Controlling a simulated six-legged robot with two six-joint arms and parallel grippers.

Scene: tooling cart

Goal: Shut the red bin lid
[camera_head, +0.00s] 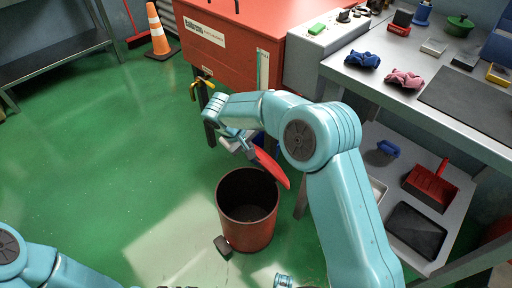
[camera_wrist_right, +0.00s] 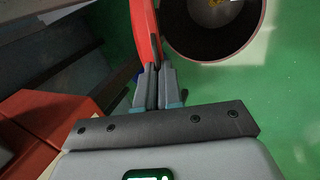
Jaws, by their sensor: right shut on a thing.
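The red bin (camera_head: 250,238) stands on the green floor below the red cabinet, its round mouth open and its inside dark. The red lid (camera_head: 271,169) is tilted steeply above the bin's back right rim. It also shows nearly edge-on in the right wrist view (camera_wrist_right: 145,32), beside the bin's mouth. My right gripper (camera_head: 249,152) is at the lid's upper end, and in the wrist view its fingers (camera_wrist_right: 157,88) are shut on the lid's edge. A dark pedal (camera_head: 222,245) sticks out at the bin's lower front. Only part of my left arm shows at lower left; its gripper is out of view.
A red cabinet (camera_head: 226,49) stands behind the bin. A grey bench (camera_head: 345,68) with several small items is at right, with a lower shelf (camera_head: 456,212) holding a red dustpan (camera_head: 430,181) and a black tray (camera_head: 416,230). The floor left of the bin is clear.

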